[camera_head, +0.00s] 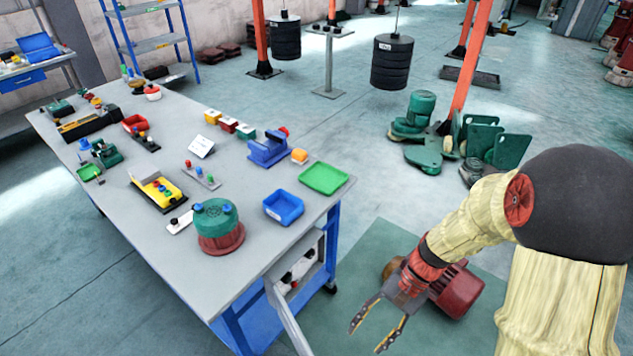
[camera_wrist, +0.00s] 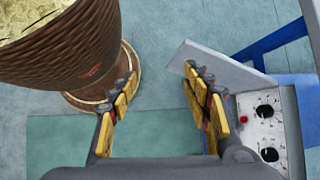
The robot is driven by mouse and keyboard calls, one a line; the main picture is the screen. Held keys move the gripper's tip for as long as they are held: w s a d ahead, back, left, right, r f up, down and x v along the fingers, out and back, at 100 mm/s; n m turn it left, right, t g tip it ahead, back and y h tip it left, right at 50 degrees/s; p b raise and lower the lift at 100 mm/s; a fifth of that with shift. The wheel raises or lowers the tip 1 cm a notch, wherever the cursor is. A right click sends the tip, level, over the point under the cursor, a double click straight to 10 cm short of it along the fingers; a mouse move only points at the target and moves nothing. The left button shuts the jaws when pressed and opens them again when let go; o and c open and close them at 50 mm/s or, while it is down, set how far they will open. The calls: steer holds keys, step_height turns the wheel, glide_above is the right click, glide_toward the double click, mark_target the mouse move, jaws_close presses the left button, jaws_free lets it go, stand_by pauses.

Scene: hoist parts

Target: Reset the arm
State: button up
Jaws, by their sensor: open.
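My gripper (camera_head: 375,326) is open and empty, beside the right end of the workbench and over the green floor mat. In the wrist view its two yellow-padded fingers (camera_wrist: 160,105) are spread, with only floor between them. My arm, in a cream cover, comes in from the right in the head view. A brown ribbed round body on a round base (camera_wrist: 75,50) stands to the left of the fingers in the wrist view; its full shape is cut off.
The grey workbench (camera_head: 165,230) carries several parts, including a green and red round housing (camera_head: 218,228), a blue bin (camera_head: 283,207) and a green tray (camera_head: 323,178). A panel with black knobs (camera_wrist: 262,125) is close right of my fingers. Black weights (camera_head: 392,62) hang behind.

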steer(key=s+d+r+n+t+h, duration=0.1)
steer(key=d+r+n+t+h, duration=0.1)
steer(key=r, duration=0.6)
steer(key=s+d+r+n+t+h, duration=0.2)
steer(key=r+t, duration=0.2)
steer(key=r, duration=0.5)
steer(key=s+d+r+n+t+h, duration=0.1)
steer(key=d+r+n+t+h, duration=0.1)
steer(key=r, duration=0.6)
steer(key=shift+s+r+n+t, duration=0.35)
steer(key=shift+n+t, duration=0.25)
steer(key=shift+t, duration=0.4)
steer(key=shift+c, duration=0.4)
